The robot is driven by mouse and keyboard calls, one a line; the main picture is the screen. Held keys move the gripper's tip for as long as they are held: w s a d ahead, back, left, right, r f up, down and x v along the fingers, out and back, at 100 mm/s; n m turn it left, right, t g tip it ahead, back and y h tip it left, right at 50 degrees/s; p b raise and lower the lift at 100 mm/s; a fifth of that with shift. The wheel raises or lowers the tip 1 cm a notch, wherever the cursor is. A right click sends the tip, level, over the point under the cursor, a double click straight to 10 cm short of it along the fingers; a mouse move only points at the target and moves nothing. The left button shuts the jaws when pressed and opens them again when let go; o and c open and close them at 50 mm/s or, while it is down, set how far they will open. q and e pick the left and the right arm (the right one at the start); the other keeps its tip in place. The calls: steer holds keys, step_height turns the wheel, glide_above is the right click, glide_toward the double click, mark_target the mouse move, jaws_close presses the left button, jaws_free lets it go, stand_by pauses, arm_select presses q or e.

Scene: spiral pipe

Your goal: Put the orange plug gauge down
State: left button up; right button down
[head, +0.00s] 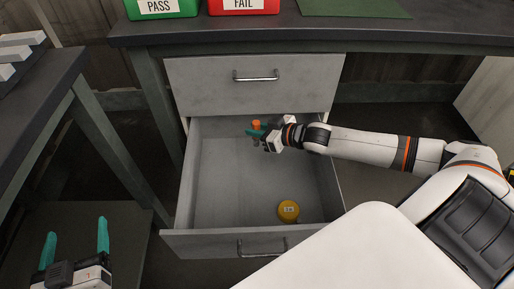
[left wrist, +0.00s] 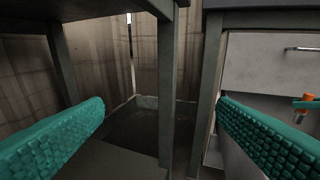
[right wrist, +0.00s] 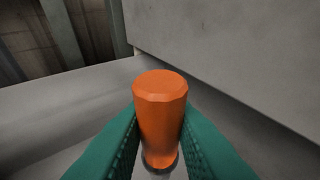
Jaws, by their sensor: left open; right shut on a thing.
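The orange plug gauge (right wrist: 160,105) stands upright between the two teal fingers of my right gripper (right wrist: 160,145) in the right wrist view. In the head view the gauge (head: 256,124) shows small, at the back of the open lower drawer (head: 225,170), with my right gripper (head: 257,133) shut on it. Its lower end is mostly hidden, so I cannot tell whether it touches the drawer floor. It also shows at the right edge of the left wrist view (left wrist: 304,103). My left gripper (head: 75,242) is open and empty at the lower left, away from the drawer.
A yellow round gauge (head: 288,210) lies in the drawer's front right part. The drawer's middle and left are clear. The closed upper drawer (head: 215,82) is above. A green PASS bin (head: 160,8) and a red FAIL bin (head: 244,5) stand on the bench.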

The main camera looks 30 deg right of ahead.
mark_target(257, 146)
step_height(257, 146, down, 4)
steer(key=shift+b, duration=0.7)
step_height(257, 146, down, 4)
steer(key=shift+r+b, duration=0.25)
steer(key=shift+b, duration=0.55)
steer(key=shift+f, duration=0.1)
arm_select(q)
steer(key=s+d+r+t+h, duration=0.1)
steer(key=s+r+t+h, duration=0.2)
steer(key=r+t, duration=0.6)
step_height(257, 146, up, 2)
steer(key=shift+r, duration=0.25)
steer(key=shift+s+r, duration=0.25)
steer(key=shift+s, duration=0.05)
arm_select(e)
steer(key=shift+f, duration=0.6)
steer(key=c, duration=1.3)
jaws_free()
steer(key=shift+o, duration=0.2)
steer(key=shift+s, duration=0.1)
arm_select(q)
steer(key=shift+h, duration=0.3)
